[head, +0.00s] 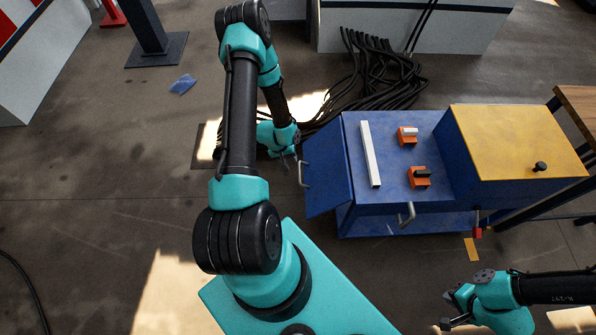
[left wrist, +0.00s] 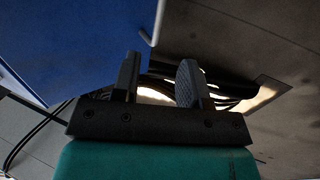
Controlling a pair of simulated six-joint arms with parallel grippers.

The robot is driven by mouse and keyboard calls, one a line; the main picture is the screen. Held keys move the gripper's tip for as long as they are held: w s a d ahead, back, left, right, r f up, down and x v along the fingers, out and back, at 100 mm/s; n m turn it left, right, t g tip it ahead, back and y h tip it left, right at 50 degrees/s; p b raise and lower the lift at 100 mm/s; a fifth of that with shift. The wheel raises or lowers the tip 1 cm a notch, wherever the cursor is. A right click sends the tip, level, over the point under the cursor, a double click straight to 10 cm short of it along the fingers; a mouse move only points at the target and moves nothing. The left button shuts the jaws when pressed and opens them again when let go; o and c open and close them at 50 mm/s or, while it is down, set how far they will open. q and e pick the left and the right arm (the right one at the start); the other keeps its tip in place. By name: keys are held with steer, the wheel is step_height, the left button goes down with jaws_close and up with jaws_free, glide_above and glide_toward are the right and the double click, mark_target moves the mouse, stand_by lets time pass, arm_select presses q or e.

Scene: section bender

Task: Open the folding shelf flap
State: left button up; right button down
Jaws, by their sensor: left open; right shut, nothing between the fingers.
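The blue folding flap (head: 326,172) is on the left side of the blue cabinet, slanting outward and down from the top's left edge. A grey bar handle (head: 303,174) is at its outer left edge. My left gripper (head: 291,161) is open and empty, just left of the handle and close to it. In the left wrist view the flap (left wrist: 80,40) fills the upper left. The pale handle (left wrist: 157,25) shows beyond and above the two spread fingers (left wrist: 160,78), not between them. My right gripper (head: 446,311) is shut and empty, low on the right, away from the flap.
The blue cabinet top (head: 392,140) holds a white bar (head: 371,154) and two orange blocks (head: 408,136). A yellow-topped section (head: 515,140) stands to the right. Black cables (head: 385,75) lie behind the cabinet. A second handle (head: 406,214) is on the front. Floor to the left is mostly clear.

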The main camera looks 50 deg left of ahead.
arm_select(q)
steer(key=x, duration=1.2)
steer(key=shift+s, duration=0.1)
steer(key=shift+c, duration=0.5)
jaws_close()
